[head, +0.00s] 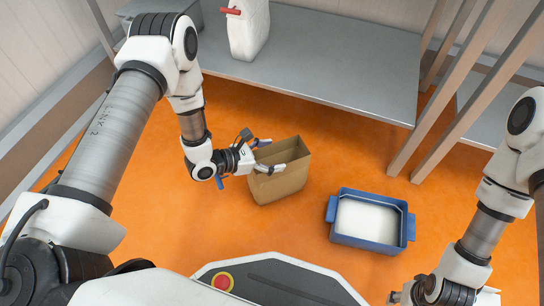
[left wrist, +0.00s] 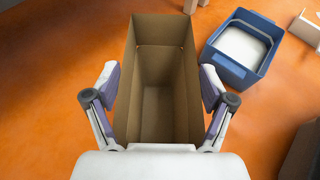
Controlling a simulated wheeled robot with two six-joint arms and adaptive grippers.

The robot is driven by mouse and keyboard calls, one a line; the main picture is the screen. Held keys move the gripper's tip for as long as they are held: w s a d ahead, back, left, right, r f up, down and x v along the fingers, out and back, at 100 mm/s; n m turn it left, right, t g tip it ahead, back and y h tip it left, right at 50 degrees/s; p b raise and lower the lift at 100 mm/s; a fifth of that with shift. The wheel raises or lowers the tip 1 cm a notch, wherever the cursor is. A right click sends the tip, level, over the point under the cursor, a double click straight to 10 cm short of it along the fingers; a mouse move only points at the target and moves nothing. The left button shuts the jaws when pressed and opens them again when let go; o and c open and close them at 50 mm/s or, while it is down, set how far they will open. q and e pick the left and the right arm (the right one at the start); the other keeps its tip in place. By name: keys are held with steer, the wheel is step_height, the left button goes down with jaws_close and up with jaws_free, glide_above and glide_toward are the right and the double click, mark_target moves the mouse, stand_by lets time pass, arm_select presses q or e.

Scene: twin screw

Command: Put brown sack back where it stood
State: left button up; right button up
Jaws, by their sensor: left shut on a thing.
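The brown sack (head: 280,178) is an upright, open-topped, box-like bag in the middle of the head view. It fills the centre of the left wrist view (left wrist: 158,30) and looks empty inside. My left gripper (head: 270,156) is shut on it near its top, with one finger along each side. The gripper's fingers (left wrist: 160,88) also show on both sides of the sack in the left wrist view. I cannot tell whether the sack's bottom touches the orange floor.
A blue tub (head: 334,232) with white contents stands on the orange floor (head: 330,270), right of the sack and apart from it. A grey shelf (head: 330,65) runs behind, bearing a white jug (head: 248,32) with a red part. Wooden posts (head: 455,110) stand at the right.

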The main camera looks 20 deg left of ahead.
arm_select(q)
steer(key=o, duration=1.1)
steer(key=shift+f, duration=0.1)
steer(key=shift+o, duration=0.2)
